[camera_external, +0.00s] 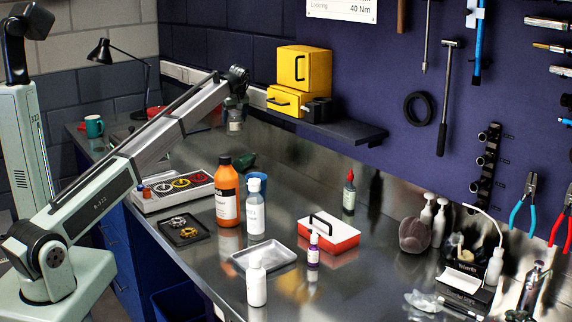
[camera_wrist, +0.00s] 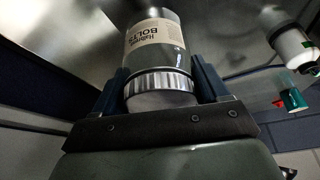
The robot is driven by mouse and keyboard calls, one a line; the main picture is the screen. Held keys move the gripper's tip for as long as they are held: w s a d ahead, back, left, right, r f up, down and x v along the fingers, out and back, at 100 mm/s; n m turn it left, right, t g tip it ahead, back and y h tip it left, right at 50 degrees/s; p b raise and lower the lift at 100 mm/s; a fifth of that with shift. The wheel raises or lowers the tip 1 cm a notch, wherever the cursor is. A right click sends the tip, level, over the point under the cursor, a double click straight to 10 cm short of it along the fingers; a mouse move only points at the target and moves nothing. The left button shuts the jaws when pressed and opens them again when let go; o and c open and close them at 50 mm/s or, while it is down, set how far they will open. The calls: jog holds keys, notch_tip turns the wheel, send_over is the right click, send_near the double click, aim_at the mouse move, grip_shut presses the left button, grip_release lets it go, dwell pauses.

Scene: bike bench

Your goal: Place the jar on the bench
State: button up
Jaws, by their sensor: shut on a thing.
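The jar (camera_wrist: 155,45) is clear grey with a cream label reading "BOLTS" and a silver ribbed lid. My gripper (camera_wrist: 160,85) is shut around its lid, one finger on each side. In the external view my gripper (camera_external: 236,105) holds the jar (camera_external: 235,122) high over the far part of the bench, with the jar hanging below it. The steel bench (camera_external: 345,282) runs along the dark wall. The jar appears clear of the bench; its exact height is hard to judge.
A black shelf (camera_external: 345,132) with yellow boxes (camera_external: 303,67) stands right of my gripper. An orange bottle (camera_external: 227,195), a white bottle (camera_external: 255,215), a tray (camera_external: 264,256) and a red-white box (camera_external: 325,240) occupy the middle.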

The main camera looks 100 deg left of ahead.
aim_at(230, 113)
jog(key=shift+f, duration=4.1)
jog(key=shift+f, duration=0.15)
jog(key=o, duration=1.2)
jog(key=shift+c, duration=0.2)
jog(key=v, duration=1.2)
